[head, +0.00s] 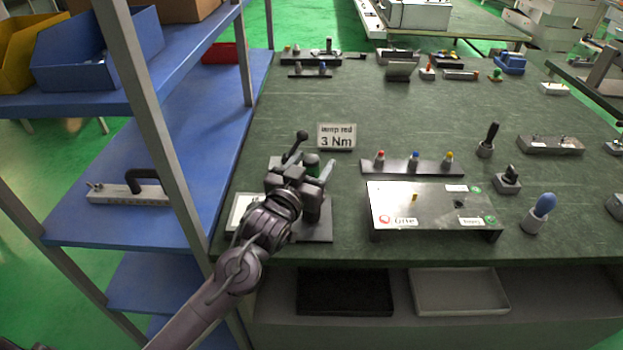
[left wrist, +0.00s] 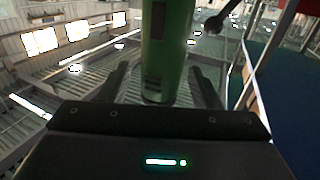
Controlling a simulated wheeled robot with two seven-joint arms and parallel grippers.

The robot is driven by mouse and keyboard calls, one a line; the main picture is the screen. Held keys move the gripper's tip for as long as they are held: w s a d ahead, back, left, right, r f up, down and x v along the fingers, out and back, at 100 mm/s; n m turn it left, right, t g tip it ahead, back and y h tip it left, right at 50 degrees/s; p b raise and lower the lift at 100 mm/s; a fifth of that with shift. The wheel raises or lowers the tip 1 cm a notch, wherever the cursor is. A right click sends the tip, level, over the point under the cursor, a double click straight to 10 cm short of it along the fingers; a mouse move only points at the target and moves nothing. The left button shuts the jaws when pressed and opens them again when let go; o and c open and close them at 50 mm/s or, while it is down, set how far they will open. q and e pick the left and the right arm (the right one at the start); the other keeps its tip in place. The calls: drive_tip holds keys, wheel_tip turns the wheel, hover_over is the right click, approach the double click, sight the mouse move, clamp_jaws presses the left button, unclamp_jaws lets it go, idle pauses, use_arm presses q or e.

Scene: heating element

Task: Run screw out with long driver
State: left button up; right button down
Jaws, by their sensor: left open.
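A green upright cylinder, perhaps a driver handle (head: 312,159), stands at the left of the bench and is partly hidden by my gripper. My left gripper (head: 305,172) is at it, with its fingers apart. In the left wrist view the green cylinder (left wrist: 160,45) stands between the two open fingers; contact cannot be made out. A grey metal box (head: 430,210) with white labels and green spots lies to the right. A small yellow piece (head: 415,197) and a dark opening (head: 458,204) show on its top. No screw is clearly visible. My right gripper is out of view.
A sign reading 3 Nm (head: 337,137) stands behind my gripper. A black rack (head: 412,168) holds red, blue and yellow-topped pieces. A blue-topped tool (head: 540,212) and a black-handled one (head: 488,140) stand at right. Blue shelving (head: 200,130) borders the bench's left.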

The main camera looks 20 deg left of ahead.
use_arm(q)
drive_tip(key=shift+r, duration=0.1)
clamp_jaws()
drive_tip(key=shift+r, duration=0.1)
